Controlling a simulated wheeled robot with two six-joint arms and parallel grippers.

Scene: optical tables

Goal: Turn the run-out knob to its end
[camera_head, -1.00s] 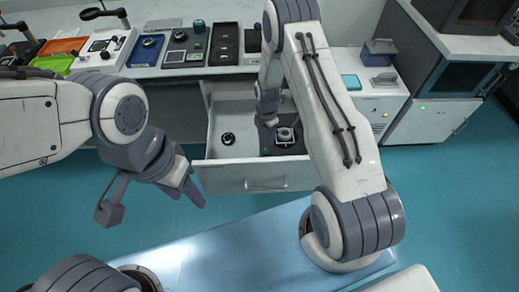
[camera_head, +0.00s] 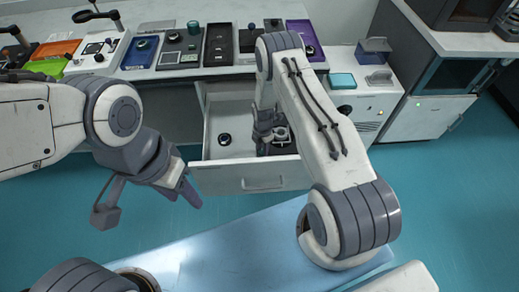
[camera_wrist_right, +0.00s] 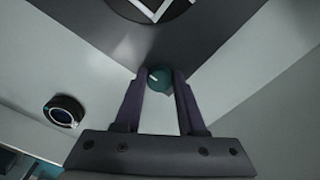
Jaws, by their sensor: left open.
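A teal knob with a white line (camera_wrist_right: 159,78) stands on a dark surface in the right wrist view. The fingertips of my right gripper (camera_wrist_right: 161,73) lie on either side of it, apart from each other. I cannot tell whether they press on the knob. The right fingertips are hidden there. My left gripper (camera_head: 188,191) hangs open and empty in front of the drawer, to its left.
A black round puck (camera_head: 224,139) lies on the drawer floor at left and shows in the right wrist view (camera_wrist_right: 63,110). Several instruments and trays line the bench (camera_head: 175,72) behind. A blue-grey table (camera_head: 225,250) is in front. Teal floor is open at right.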

